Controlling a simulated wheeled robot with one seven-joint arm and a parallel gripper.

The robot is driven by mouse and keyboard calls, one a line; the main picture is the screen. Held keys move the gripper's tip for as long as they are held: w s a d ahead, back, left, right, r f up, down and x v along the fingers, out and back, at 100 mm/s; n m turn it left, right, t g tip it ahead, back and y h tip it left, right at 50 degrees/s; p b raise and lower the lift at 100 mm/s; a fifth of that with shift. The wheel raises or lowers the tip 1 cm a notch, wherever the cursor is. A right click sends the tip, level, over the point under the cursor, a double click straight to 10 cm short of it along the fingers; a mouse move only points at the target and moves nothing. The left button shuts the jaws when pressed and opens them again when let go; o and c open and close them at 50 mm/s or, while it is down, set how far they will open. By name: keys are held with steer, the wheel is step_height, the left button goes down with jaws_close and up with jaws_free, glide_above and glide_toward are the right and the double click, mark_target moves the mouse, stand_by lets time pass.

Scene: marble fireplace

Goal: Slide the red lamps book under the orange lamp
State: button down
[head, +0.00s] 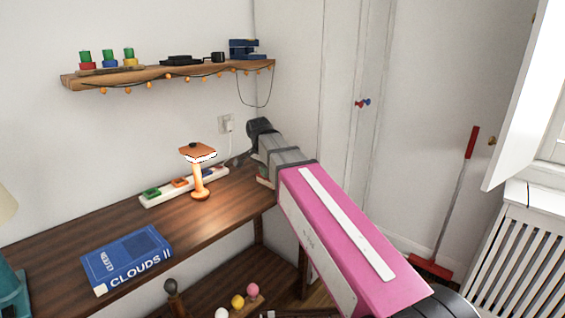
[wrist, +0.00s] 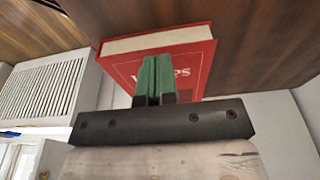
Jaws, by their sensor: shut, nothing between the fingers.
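The orange lamp (head: 199,178) stands upright on the wooden desk, in front of a white power strip. The red lamps book (wrist: 190,62) lies on the desk in the wrist view, its cover lettering partly hidden by my fingers.
A blue clouds book (head: 126,257) lies on the desk (head: 105,222) at the front left. The power strip (head: 157,199) with coloured plugs runs behind the lamp. A shelf (head: 165,73) with a string of orange lights hangs above. Bare desk lies between the lamp and the blue book.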

steer(key=w+d, duration=0.8)
steer(key=shift+w+d+f, duration=0.2)
steer(key=shift+w+f, duration=0.05)
steer(key=shift+f, duration=0.1)
steer(key=shift+s+f, duration=0.15)
steer(key=shift+f, duration=0.3)
